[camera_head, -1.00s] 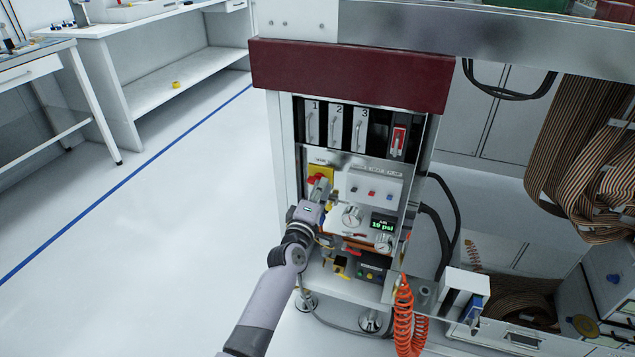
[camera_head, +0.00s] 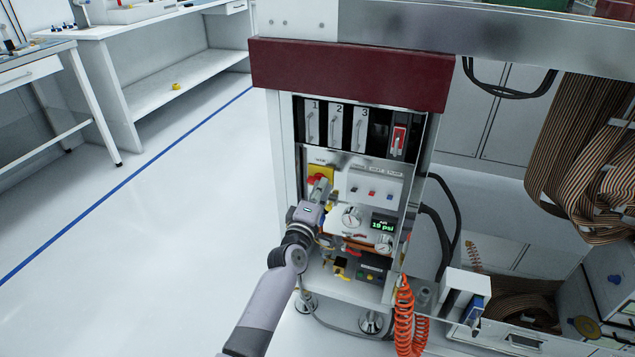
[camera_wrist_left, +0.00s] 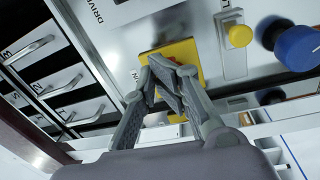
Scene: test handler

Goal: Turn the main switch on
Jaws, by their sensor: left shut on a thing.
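The main switch (camera_head: 318,177) is a red knob on a yellow square plate, on the left of the panel below the numbered slots. In the left wrist view its yellow plate (camera_wrist_left: 183,50) shows behind my fingers, which hide most of the red knob. My left gripper (camera_head: 321,186) is at the switch, its fingers shut on the red knob. In the left wrist view the fingertips (camera_wrist_left: 165,72) come close together in front of the plate. My right gripper is in neither view.
Numbered drawers (camera_head: 336,125) with handles sit above the switch. A gauge panel with a green "10 psi" display (camera_head: 384,225) is to its right. An orange coiled hose (camera_head: 404,318) hangs at lower right. The floor (camera_head: 150,260) at left is clear.

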